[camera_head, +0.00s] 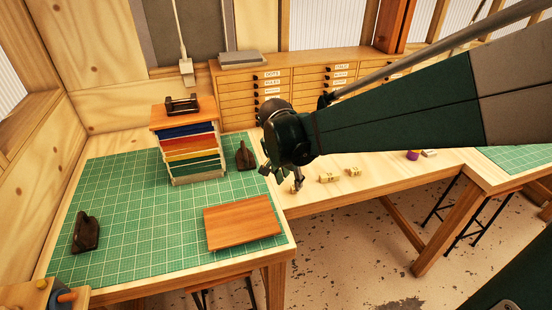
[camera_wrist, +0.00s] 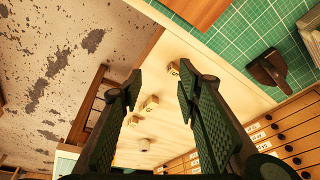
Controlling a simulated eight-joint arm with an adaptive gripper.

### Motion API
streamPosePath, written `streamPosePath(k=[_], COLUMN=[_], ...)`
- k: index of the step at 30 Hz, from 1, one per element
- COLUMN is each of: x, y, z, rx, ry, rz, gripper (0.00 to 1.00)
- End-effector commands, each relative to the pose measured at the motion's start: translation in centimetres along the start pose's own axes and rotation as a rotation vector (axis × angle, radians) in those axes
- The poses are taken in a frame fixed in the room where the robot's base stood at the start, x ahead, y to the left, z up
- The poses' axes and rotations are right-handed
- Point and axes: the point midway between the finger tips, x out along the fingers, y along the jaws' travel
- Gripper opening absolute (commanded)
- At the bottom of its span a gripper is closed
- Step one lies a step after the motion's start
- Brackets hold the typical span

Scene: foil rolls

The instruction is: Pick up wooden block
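Several small pale wooden blocks lie on the light wooden bench top; which one the task means I cannot tell. In the head view one block (camera_head: 328,177) lies just right of my gripper (camera_head: 281,178), and another block (camera_head: 353,171) lies farther right. In the wrist view the nearest block (camera_wrist: 173,69) shows beyond the gap between the fingertips of my gripper (camera_wrist: 160,88), apart from them. Two more blocks (camera_wrist: 151,103) show lower down, partly close to the left finger. My gripper is open and empty, above the bench.
A green cutting mat (camera_head: 130,225) holds a brown board (camera_head: 241,221), a stack of coloured trays (camera_head: 190,150) and dark hand tools (camera_head: 85,232). A drawer cabinet (camera_head: 235,100) stands at the back. The bench's front edge (camera_head: 345,200) drops to a speckled floor.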

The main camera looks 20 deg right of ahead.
Motion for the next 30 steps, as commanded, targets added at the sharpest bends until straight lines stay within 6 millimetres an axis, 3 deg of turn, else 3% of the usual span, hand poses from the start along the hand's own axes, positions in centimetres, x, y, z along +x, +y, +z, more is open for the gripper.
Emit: streamPosePath(k=[15,30], x=[2.3,5.6], y=[-3.9,-6.4], z=[-2.2,-3.0], rx=[0.287,0.542], ry=[0.030,0.094], rz=[0.136,0.243], gripper=[0.33,0.33])
